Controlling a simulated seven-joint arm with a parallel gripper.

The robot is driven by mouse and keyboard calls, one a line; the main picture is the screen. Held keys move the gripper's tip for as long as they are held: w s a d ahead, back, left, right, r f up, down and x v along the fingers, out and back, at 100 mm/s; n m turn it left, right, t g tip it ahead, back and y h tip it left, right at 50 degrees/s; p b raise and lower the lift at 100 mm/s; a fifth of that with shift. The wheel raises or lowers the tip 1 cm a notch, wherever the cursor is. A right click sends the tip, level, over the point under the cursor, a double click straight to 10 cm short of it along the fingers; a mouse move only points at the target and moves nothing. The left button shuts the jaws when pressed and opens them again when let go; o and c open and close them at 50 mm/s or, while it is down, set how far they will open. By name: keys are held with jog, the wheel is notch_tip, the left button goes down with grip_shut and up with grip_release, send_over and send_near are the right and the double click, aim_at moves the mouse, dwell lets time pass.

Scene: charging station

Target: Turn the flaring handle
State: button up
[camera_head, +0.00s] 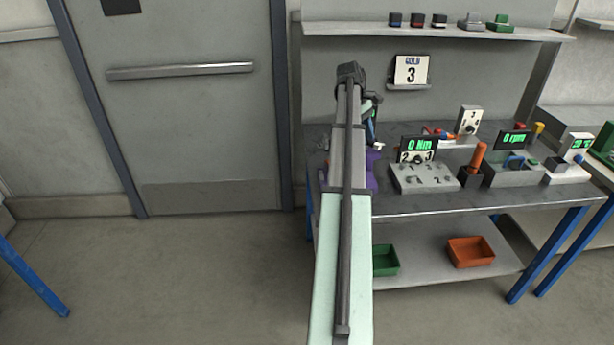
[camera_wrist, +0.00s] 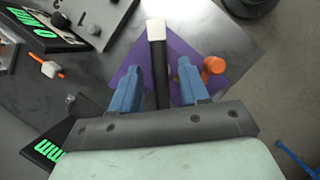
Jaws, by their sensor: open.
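A purple device (camera_wrist: 185,52) sits on the bench. A black bar with a white end, which looks like the flaring handle (camera_wrist: 157,36), extends over it. An orange knob (camera_wrist: 213,66) is on the device's right side. My gripper (camera_wrist: 158,68) has two blue fingers spread apart, one on each side of the black bar in the wrist view. I cannot tell whether either finger touches the bar. In the head view my arm hides most of the purple device (camera_head: 373,167) and of the gripper.
The metal bench (camera_head: 450,203) holds a grey unit with a green "0 Nm" display (camera_head: 418,144), an orange-handled tool (camera_head: 478,157) and a "0 rpm" unit (camera_head: 514,140) to the right. A shelf (camera_head: 440,32) is above, and green (camera_head: 385,260) and orange (camera_head: 470,251) bins are below.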

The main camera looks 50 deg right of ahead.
jog(key=n, duration=0.1)
jog(key=n+h, duration=0.1)
jog(key=n, duration=0.1)
jog(key=n+h, duration=0.1)
jog(key=n, duration=0.1)
jog(key=shift+s+a, duration=0.1)
jog(key=shift+a, duration=0.15)
jog(key=n+t, duration=0.1)
jog(key=n, duration=0.2)
jog(key=shift+h, duration=0.4)
jog(key=shift+r+n, duration=0.15)
jog(key=shift+n, duration=0.25)
jog(key=v, duration=1.4)
jog(key=w+a+f, duration=0.4)
jog(key=a+f, duration=0.2)
jog(key=f, duration=0.5)
jog(key=w+a+f+m, duration=0.1)
jog(key=w+a+f, duration=0.2)
jog(key=a+f, duration=0.3)
jog(key=w+a+f+m+y, duration=0.1)
jog(key=w+a+f, duration=0.3)
jog(key=f, duration=1.1)
jog(key=a, duration=0.2)
jog(key=shift+w+a+f, duration=0.3)
jog(key=shift+a+f, duration=0.1)
